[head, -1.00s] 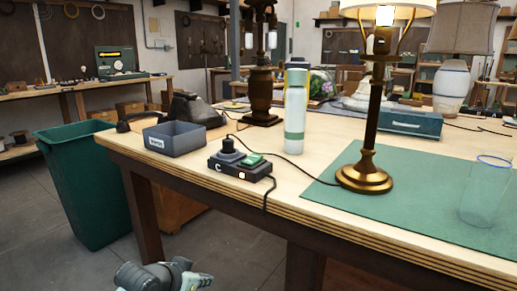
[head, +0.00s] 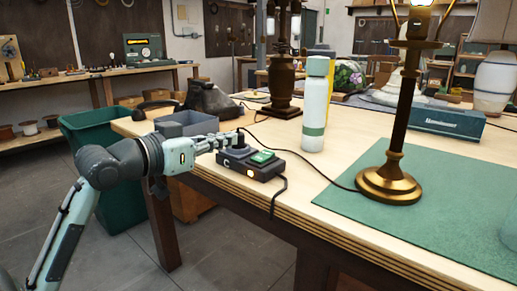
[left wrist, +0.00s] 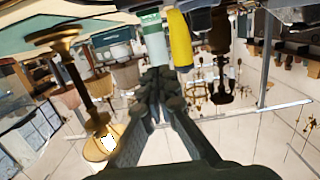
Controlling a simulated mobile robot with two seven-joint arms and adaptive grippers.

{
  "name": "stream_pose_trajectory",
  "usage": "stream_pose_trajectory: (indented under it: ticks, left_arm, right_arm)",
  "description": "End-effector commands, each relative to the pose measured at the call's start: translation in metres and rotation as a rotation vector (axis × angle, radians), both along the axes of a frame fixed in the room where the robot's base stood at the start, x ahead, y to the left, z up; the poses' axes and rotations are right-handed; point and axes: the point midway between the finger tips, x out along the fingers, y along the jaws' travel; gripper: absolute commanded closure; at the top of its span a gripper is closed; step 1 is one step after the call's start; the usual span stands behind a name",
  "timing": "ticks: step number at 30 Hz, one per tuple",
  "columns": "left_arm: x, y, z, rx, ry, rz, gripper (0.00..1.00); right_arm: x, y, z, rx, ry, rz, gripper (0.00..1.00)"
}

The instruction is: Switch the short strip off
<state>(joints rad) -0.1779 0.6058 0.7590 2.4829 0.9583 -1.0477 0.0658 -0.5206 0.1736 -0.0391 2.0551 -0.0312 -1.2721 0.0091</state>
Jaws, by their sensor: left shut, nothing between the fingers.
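The short black power strip (head: 262,171) lies near the table's front edge. A green switch (head: 263,156) is on its top, an orange light (head: 250,172) glows on its front side, and a dark plug stands at its left end. My left gripper (head: 238,139) is shut and empty, with its fingertips by the plug, to the left of the green switch; I cannot tell whether they touch anything. The shut fingers also show in the left wrist view (left wrist: 160,82), where the strip is not visible. The brass lamp (head: 389,184) has a lit bulb. My right gripper is not in view.
A white bottle (head: 314,105) stands behind the strip. A grey bin (head: 188,124) is behind my left gripper. A cord runs from the strip area toward the lamp on the green mat (head: 440,215). A green waste bin (head: 90,124) stands left of the table.

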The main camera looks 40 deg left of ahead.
Motion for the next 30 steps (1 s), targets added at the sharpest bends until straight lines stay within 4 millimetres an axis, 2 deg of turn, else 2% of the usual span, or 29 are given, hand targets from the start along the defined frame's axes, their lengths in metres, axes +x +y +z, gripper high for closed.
stream_pose_trajectory:
  ticks: [5,17,18,21,30]
  left_arm:
    - [0.019,-0.001,-0.001,-0.001,0.0,-0.001,1.0]
    - [0.101,-0.008,-0.011,0.0,0.0,-0.001,1.0]
    - [0.1,-0.008,-0.025,-0.004,0.005,0.0,1.0]
    - [0.101,-0.008,-0.039,-0.003,0.004,0.0,1.0]
    - [0.102,-0.008,-0.053,0.0,0.001,0.0,1.0]
  right_arm:
    - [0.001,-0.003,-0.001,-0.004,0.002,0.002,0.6]
    - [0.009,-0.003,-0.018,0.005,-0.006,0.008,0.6]
    - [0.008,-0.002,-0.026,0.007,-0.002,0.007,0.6]
    - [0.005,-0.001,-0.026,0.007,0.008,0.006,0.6]
    - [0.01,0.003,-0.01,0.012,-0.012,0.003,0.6]
